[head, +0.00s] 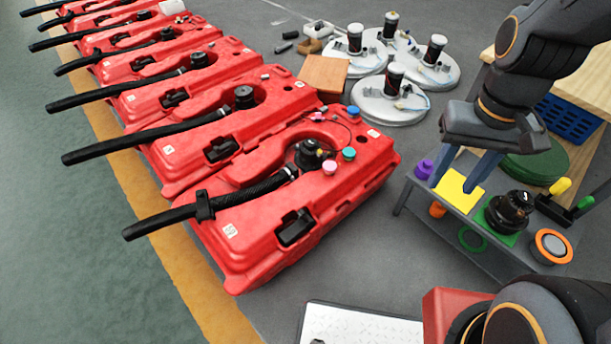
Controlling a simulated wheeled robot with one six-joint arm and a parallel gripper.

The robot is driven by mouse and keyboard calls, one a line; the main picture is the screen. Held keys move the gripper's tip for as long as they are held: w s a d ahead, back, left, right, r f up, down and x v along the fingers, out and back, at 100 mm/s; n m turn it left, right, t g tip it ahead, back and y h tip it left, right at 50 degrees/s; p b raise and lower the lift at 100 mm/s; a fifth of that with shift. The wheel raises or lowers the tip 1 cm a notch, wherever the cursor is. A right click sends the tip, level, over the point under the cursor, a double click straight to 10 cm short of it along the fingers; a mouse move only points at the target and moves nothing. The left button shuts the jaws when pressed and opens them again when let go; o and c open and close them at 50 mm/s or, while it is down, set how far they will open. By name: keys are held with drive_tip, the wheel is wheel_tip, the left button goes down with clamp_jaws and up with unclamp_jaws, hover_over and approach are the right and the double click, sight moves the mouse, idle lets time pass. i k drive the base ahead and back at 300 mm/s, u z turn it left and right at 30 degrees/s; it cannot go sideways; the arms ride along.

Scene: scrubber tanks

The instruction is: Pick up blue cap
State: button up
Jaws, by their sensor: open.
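A small blue cap (353,111) sits at the far right end of the nearest red tank (240,235), by a thin dark tube. A teal cap (349,154) and a pink cap (329,167) are on the same tank, nearer to me. My gripper (455,186) is at the right, pointing down over the grey work table. Its two fingers are apart with nothing between them. A yellow square (461,196) shows below and between the fingers. The gripper is well to the right of the blue cap and apart from it.
The table holds a purple cap (424,169), a black fitting (511,210) and an orange ring (552,246). White round units (391,107) stand on the floor behind. More red tanks line up at the left. Grey floor lies open between tank and table.

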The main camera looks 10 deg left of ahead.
sight(353, 111)
drive_tip(key=k, duration=0.35)
drive_tip(key=z, duration=0.6)
drive_tip(key=i, duration=0.9)
drive_tip(key=u, duration=0.45)
drive_tip(key=i, duration=0.6)
drive_tip(key=u, duration=0.4)
